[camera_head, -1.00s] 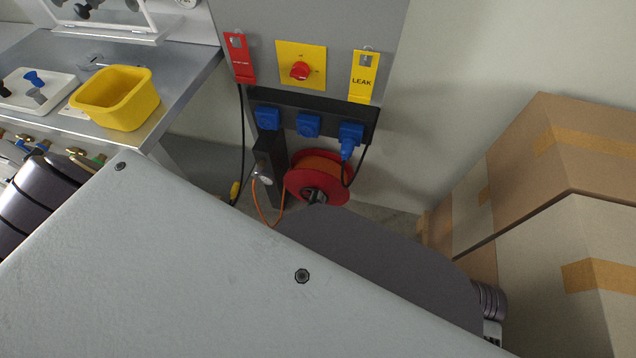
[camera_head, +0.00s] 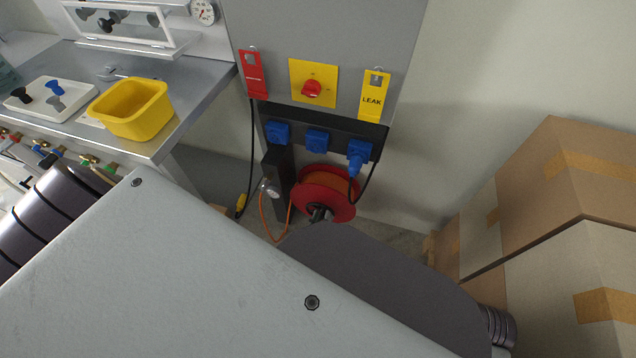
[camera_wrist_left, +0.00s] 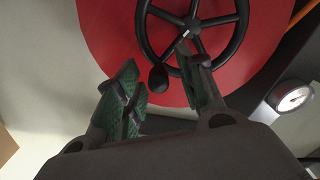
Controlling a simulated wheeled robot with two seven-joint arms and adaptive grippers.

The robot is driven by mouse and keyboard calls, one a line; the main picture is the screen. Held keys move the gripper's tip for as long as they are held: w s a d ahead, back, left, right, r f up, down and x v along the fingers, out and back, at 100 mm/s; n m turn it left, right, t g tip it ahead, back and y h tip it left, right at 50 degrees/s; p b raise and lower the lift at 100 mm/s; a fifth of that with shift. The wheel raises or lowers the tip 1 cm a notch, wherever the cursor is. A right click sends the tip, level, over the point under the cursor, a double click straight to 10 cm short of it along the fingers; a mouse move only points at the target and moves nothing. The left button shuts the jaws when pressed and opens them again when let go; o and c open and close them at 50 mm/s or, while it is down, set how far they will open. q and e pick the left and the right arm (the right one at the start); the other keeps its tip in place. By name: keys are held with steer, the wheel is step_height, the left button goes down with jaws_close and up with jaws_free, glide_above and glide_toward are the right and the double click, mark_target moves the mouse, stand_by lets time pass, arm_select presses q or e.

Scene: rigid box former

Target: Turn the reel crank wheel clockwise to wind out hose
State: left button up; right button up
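The hose reel (camera_head: 342,213) is a red disc low on the grey panel, wound with orange hose. Its black spoked crank wheel (camera_wrist_left: 237,40) shows in the left wrist view, in front of the red disc. The wheel's round handle knob (camera_wrist_left: 158,77) lies between the fingers of my left gripper (camera_wrist_left: 158,57). The gripper is open, with green-padded fingers apart on either side of the knob; I cannot tell whether either touches it. The right finger overlaps the wheel's rim. In the head view my arm hides most of this gripper and the lower reel area. My right gripper is not seen.
Cardboard boxes (camera_head: 567,185) stand at the right. A steel bench (camera_head: 205,85) with a yellow tub (camera_head: 133,109) is at the left. Blue sockets (camera_head: 317,141) sit above the reel, and a black cable hangs beside it. A round gauge (camera_wrist_left: 294,98) is near the wheel.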

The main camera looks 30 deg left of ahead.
arm_select(q)
steer(key=shift+s+d, duration=0.1)
steer(key=shift+s, duration=0.4)
steer(key=shift+s+d, duration=0.3)
steer(key=shift+s, duration=0.05)
steer(key=shift+s+d, duration=0.1)
steer(key=shift+s, duration=0.1)
steer(key=shift+s, duration=0.35)
steer(key=shift+s, duration=0.2)
steer(key=shift+v, duration=1.25)
steer(key=shift+a, duration=0.25)
